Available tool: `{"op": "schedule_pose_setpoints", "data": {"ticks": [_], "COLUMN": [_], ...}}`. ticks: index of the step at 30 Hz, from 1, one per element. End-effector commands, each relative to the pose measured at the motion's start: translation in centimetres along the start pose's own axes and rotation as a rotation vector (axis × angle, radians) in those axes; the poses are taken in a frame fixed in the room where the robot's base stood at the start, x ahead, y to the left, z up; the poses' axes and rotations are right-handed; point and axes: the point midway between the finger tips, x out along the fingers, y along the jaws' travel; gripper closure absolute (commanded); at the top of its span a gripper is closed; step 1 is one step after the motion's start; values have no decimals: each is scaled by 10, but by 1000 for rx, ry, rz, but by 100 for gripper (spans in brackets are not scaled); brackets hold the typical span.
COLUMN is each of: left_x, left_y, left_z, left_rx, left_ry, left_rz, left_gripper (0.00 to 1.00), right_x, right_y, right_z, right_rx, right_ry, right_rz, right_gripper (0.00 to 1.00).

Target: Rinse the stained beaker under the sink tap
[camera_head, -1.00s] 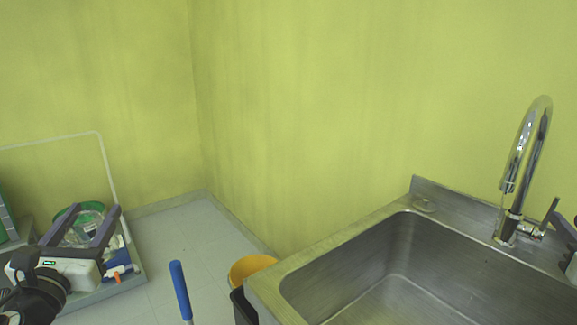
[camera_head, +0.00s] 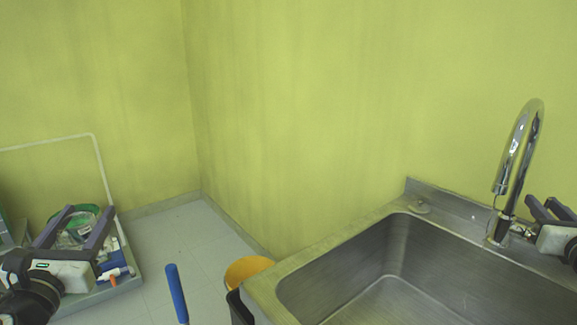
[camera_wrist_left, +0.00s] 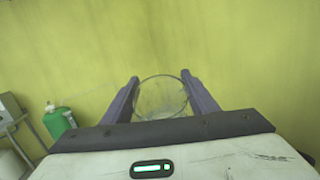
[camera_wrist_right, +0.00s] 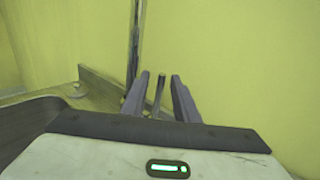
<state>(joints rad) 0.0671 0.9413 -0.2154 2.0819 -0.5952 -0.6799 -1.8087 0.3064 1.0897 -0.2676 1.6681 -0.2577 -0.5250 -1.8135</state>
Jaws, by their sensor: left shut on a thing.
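My left gripper (camera_head: 89,209) is at the lower left of the head view, away from the sink. In the left wrist view its fingers are closed on the sides of a clear glass beaker (camera_wrist_left: 160,97). I cannot make out a clear stain on it. The chrome tap (camera_head: 517,150) stands at the back right of the steel sink (camera_head: 345,250). My right gripper (camera_head: 541,200) is beside the tap's base. In the right wrist view its fingers are apart, with the thin tap lever (camera_wrist_right: 159,90) between them and gaps on both sides.
A blue-handled tool (camera_head: 176,292) and a yellow bucket (camera_head: 247,270) stand left of the sink. A tray (camera_head: 130,284) with several items lies on the floor beyond my left gripper. A green bottle (camera_wrist_left: 58,122) shows in the left wrist view. The sink basin looks empty.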

Motion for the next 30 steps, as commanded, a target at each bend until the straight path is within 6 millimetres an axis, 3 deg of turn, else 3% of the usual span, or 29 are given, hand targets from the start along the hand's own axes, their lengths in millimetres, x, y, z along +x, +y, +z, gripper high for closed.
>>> {"op": "schedule_pose_setpoints", "data": {"ticks": [5, 10, 30], "left_x": [0, 0, 0], "left_y": [0, 0, 0], "left_z": [0, 0, 0], "left_rx": [0, 0, 0], "left_ry": [-1, -1, -1], "left_rz": [0, 0, 0], "left_gripper": [70, 70, 70], "right_x": [0, 0, 0], "right_y": [0, 0, 0], "right_z": [0, 0, 0], "right_rx": [0, 0, 0], "right_ry": [0, 0, -1], "right_rz": [0, 0, 0], "right_gripper": [72, 100, 100]}}
